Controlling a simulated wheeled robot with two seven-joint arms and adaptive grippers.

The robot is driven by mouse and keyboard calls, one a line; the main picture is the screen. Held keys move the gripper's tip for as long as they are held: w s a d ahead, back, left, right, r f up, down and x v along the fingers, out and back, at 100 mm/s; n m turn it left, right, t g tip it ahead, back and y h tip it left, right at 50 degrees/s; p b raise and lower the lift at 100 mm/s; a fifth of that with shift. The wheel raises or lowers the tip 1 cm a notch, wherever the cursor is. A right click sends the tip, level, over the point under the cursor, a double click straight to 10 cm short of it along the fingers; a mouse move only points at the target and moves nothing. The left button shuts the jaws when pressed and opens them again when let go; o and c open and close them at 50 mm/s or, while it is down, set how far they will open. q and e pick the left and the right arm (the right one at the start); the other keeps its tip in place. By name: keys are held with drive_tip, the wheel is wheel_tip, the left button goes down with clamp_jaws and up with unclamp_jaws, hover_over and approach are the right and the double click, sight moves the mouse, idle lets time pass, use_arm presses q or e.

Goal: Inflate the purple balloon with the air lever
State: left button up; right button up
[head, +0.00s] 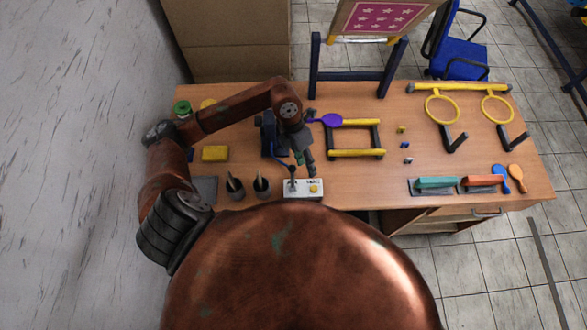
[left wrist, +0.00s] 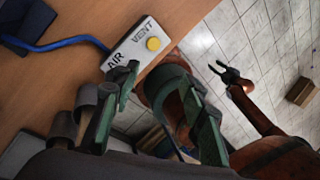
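The purple balloon (head: 332,120) lies limp and flat beside the dark blue pump stand (head: 269,135), near a yellow-railed frame. A white air box (head: 303,188) stands at the table's front edge. Its lever (head: 292,173) stands at the AIR end, and a yellow button is at the VENT end. My left gripper (head: 304,165) is just above and behind the box, fingers pointing down. In the left wrist view my left gripper (left wrist: 160,98) is open and empty, one finger close to the AIR label; the lever cannot be made out there. My right gripper (left wrist: 224,74) looks open, over the floor.
Two dark cups (head: 262,187) stand left of the box. A yellow block (head: 215,153) and a green roll (head: 182,108) are farther left. The yellow-railed frame (head: 357,154) and ring stands (head: 442,108) fill the right. Squeegees (head: 437,183) lie front right.

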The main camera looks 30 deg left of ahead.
sight(291, 166)
use_arm(q)
drive_tip(key=shift+y, duration=0.7)
drive_tip(key=a, duration=0.5)
drive_tip(key=shift+s+a+r, duration=0.15)
drive_tip(key=shift+a+r, duration=0.15)
drive_tip(key=shift+s+a+f, duration=0.1)
drive_tip(key=shift+a+f, duration=0.05)
drive_tip(key=shift+a, duration=0.15)
drive_tip(key=p+x, duration=0.1)
drive_tip(key=x, duration=0.6)
drive_tip(key=shift+f+p, duration=0.15)
drive_tip(key=shift+p, duration=0.15)
drive_tip(key=shift+c, duration=0.5)
clamp_jaws()
